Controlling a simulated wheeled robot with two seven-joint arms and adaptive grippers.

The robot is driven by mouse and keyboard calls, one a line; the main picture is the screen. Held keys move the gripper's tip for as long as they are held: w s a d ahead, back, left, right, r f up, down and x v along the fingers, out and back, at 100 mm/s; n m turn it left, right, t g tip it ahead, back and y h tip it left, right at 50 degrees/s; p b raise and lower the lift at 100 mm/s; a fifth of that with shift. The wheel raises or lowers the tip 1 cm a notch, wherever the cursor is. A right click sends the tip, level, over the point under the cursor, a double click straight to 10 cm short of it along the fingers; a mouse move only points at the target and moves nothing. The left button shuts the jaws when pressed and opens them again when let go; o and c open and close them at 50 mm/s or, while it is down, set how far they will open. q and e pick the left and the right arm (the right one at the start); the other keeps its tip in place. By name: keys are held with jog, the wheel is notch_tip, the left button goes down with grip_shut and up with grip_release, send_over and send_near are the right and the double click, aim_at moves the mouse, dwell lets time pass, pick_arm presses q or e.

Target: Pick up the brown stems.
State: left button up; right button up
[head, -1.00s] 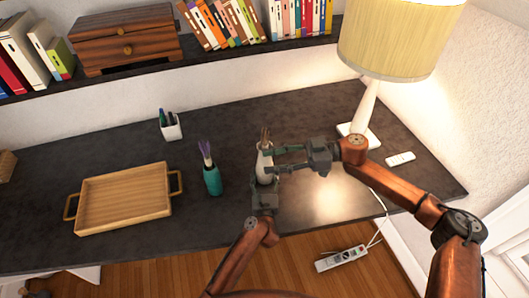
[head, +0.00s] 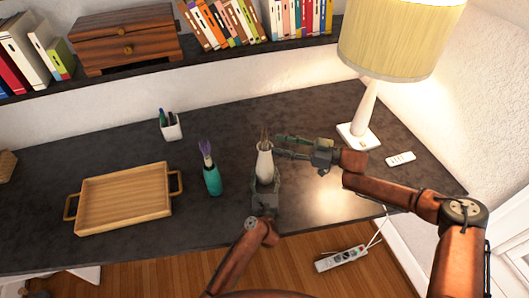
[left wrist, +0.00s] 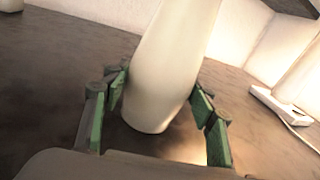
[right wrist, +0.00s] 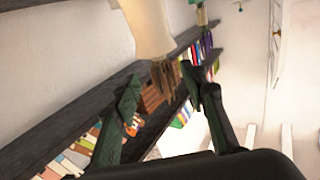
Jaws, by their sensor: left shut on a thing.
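The brown stems (head: 265,134) stand in a white vase (head: 265,164) near the middle of the desk. My left gripper (head: 265,184) is shut on the vase's lower body, with one finger on each side of the vase (left wrist: 165,75) in the left wrist view. My right gripper (head: 278,146) is open, just right of the vase's top and the stems. In the right wrist view, which is upside down, the stems (right wrist: 164,76) appear between the fingers of the right gripper (right wrist: 162,90), with no visible grip.
A teal vase (head: 212,181) with purple stems stands left of the white vase. A wooden tray (head: 125,198) and a pen cup (head: 171,131) are farther left. A lamp (head: 366,112) and a remote (head: 400,158) are at right. A bookshelf (head: 200,58) runs behind.

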aim_at(265, 142)
jog(key=shift+f+x, duration=0.1)
jog(key=shift+x, duration=1.45)
jog(key=shift+f+x, duration=0.15)
jog(key=shift+x, duration=1.35)
jog(key=c, duration=1.1)
jog(key=shift+o, duration=0.2)
notch_tip(265, 142, up, 28)
pick_arm(q)
jog(key=o, duration=1.6)
